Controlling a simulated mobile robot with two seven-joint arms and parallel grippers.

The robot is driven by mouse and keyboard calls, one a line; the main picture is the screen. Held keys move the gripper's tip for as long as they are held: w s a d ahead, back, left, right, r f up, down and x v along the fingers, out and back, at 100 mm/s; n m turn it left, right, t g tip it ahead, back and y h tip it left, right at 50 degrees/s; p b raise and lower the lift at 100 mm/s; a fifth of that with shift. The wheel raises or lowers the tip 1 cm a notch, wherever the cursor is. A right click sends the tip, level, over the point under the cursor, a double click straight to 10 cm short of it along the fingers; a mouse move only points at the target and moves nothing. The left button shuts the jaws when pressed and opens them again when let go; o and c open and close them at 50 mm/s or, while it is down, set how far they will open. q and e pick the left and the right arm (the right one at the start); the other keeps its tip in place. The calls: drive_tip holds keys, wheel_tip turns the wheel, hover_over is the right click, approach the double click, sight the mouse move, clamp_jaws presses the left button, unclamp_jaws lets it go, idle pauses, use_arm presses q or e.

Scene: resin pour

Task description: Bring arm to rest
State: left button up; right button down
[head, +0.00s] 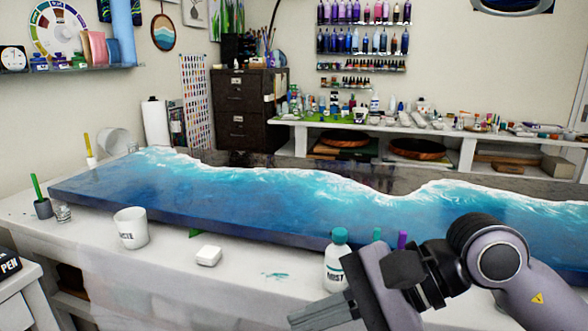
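My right arm (485,250) comes in from the lower right. It is bent, and its gripper (303,318) points left and down at the front edge of the white table. The fingers lie close together and are partly cut off by the bottom edge, so I cannot tell whether they are open or shut. I see nothing held in them. A white bottle with a teal cap (338,262) stands just behind the gripper, partly hidden by it. My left gripper is not in view.
A long blue resin slab (250,205) fills the table (215,280). Purple (402,240) and green (377,235) items show behind my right arm.

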drive_tip(key=w+d+f+n+t+y+p, duration=0.1)
drive_tip(key=w+d+f+n+t, duration=0.15)
drive_tip(key=n+t, duration=0.6)
drive_tip(key=w+d+f+n+t+y, duration=0.1)
drive_tip(key=d+f+n+t, duration=0.15)
drive_tip(key=n, duration=1.15)
drive_tip(key=w+d+f+n+t+p, duration=0.1)
drive_tip(key=w+d+n+t, duration=0.15)
drive_tip(key=n+t, duration=0.6)
drive_tip(key=s+d+f+m+g+h, duration=0.1)
drive_tip(key=d+f+m+g+h, duration=0.2)
drive_tip(key=f+m, duration=0.4)
drive_tip(key=s+d+f+m+g+h, duration=0.1)
drive_tip(key=s+d+f+m+h, duration=0.1)
drive_tip(key=d+f+m+h, duration=0.35)
drive_tip(key=s+d+f+m+g+h, duration=0.1)
drive_tip(key=s+f+m+g, duration=0.2)
drive_tip(key=s+f, duration=0.2)
drive_tip(key=s+d+f+m+g+h, duration=0.1)
drive_tip(key=s+f, duration=0.5)
drive_tip(key=f, duration=0.6)
drive_tip(key=m+g+h, duration=0.1)
drive_tip(key=m+g, duration=0.1)
drive_tip(key=m, duration=0.1)
drive_tip(key=shift+s+f, duration=0.2)
